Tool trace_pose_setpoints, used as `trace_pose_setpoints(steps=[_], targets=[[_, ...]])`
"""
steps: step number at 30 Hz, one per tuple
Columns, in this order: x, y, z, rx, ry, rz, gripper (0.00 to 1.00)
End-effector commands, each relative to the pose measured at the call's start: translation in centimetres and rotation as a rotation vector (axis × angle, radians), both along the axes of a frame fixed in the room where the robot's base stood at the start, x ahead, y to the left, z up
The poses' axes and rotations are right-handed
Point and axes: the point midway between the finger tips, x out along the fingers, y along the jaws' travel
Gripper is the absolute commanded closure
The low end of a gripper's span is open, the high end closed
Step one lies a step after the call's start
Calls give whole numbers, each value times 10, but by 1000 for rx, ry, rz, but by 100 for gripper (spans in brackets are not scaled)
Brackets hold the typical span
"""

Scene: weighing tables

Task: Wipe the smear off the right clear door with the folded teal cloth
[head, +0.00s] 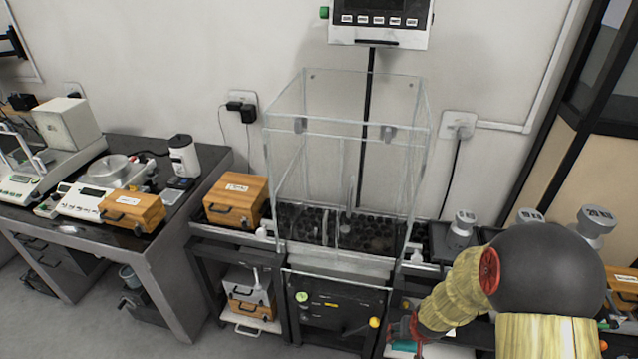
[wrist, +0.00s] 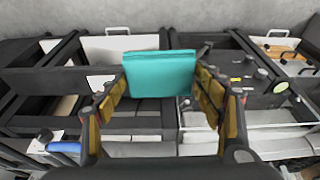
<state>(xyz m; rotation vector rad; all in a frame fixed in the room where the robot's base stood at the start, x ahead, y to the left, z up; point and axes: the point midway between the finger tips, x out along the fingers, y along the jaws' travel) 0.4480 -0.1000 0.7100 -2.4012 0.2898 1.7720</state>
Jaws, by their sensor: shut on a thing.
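The folded teal cloth (wrist: 160,76) is held between the fingertips of my gripper (wrist: 160,90), which is shut on it. In the head view a sliver of the cloth (head: 404,346) shows below my gripper (head: 402,332), low at the right of the clear case and in front of the benches. The tall clear case (head: 346,136) stands at the middle. The right clear door (head: 386,185) is the right part of its front; its exact edges are hard to tell. My gripper is below the door and apart from it. I cannot make out a smear on the door.
A wooden box (head: 236,198) stands left of the case, and metal weights (head: 462,226) stand at its right. A display (head: 380,18) is above the case. The side table (head: 150,245) at left holds balances. Open floor shows at the lower left.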

Motion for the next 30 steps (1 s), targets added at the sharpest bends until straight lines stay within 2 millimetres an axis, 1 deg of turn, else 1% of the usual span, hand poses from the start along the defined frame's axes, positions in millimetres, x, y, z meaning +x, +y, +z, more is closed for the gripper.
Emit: trace_pose_setpoints(steps=[4, 23, 28, 30], targets=[[-2, -1, 0, 0, 2, 8, 53], [2, -2, 5, -1, -2, 23, 53], [11, 1, 13, 0, 0, 45, 53], [22, 6, 22, -1, -6, 68, 53]])
